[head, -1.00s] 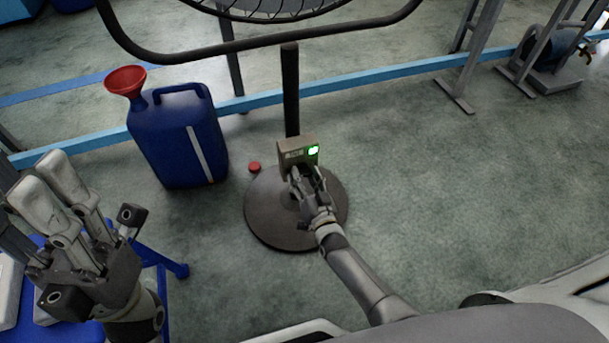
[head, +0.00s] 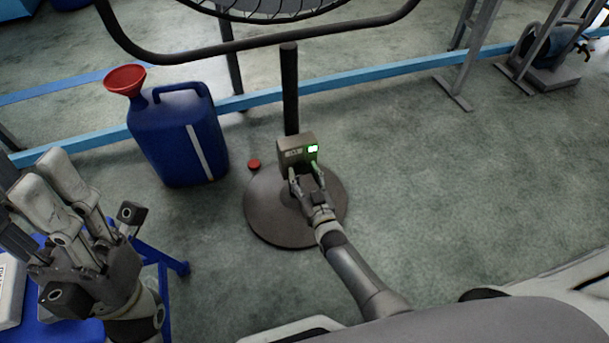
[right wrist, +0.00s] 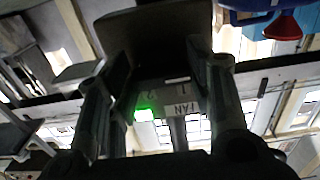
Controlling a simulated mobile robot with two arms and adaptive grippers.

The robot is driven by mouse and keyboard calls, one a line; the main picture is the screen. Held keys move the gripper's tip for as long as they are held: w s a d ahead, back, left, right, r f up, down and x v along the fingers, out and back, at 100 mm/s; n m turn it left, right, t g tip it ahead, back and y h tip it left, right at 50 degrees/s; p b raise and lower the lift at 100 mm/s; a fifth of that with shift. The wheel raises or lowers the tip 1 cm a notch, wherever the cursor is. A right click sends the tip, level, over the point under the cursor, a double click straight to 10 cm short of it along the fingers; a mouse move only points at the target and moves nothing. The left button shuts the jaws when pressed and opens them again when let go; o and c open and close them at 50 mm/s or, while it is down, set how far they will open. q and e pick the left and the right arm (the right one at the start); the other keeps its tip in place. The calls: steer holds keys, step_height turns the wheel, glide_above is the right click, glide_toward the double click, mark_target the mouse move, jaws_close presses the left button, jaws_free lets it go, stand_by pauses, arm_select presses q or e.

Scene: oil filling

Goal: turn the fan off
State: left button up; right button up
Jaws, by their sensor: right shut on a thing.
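The fan's control box (head: 297,150) sits low on the dark pole, above the round base (head: 272,222). A green light (head: 312,148) glows on it. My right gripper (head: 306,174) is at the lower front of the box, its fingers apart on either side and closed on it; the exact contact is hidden. In the right wrist view, the label "FAN" (right wrist: 184,107) and the green light (right wrist: 146,114) show upside down between the fingers (right wrist: 158,95). My left gripper (head: 40,178) is open and empty at the left, far from the fan.
A blue canister (head: 180,135) with a red funnel (head: 124,80) stands left of the fan. A small red cap (head: 254,164) lies by the base. The fan's frame (head: 260,42) hangs above. The floor right of the base is clear.

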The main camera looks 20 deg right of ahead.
steer(key=o, duration=1)
steer(key=shift+s, duration=0.1)
steer(key=s, duration=1.1)
steer(key=shift+s+d, duration=0.2)
steer(key=shift+s, duration=0.2)
